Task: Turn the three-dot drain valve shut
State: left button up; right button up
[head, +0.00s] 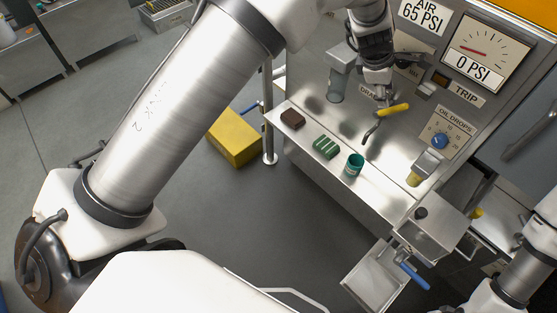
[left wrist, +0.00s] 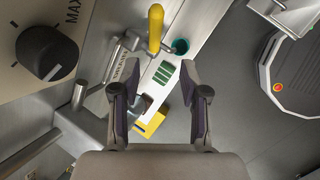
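A drain valve with a yellow lever handle (head: 394,110) sits on the metal panel by a partly hidden label beginning "DRA". The yellow handle (left wrist: 155,28) also shows at the top of the left wrist view, beyond my fingertips. No dots can be made out on it. My left gripper (head: 378,82) is above and just left of the handle in the head view, apparently apart from it. In the left wrist view its two fingers (left wrist: 159,92) are spread with nothing between them. My right arm shows at the lower right, but its gripper is out of view.
A ledge (head: 316,160) below the panel carries a brown block (head: 292,119), a green ribbed block (head: 327,147) and a teal cup (head: 354,164).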

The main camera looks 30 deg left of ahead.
pick_arm(q)
jog(key=s+a+f+m+g+y, duration=0.1)
jog(key=s+a+f+m+y, duration=0.1)
jog(key=s+a+f+m, duration=0.3)
jog(key=s+a+f+m+g+y, duration=0.1)
jog(key=s+a+f+m, duration=0.3)
jog(key=s+a+f, duration=0.9)
notch_tip(320, 180, down, 5)
jog(key=shift+s+r+m+g+y, duration=0.1)
jog(key=shift+s+m+g+y, duration=0.3)
jog(key=shift+y, duration=0.4)
pick_arm(e)
jog(key=shift+w+f, duration=0.3)
jog(key=shift+f, duration=0.1)
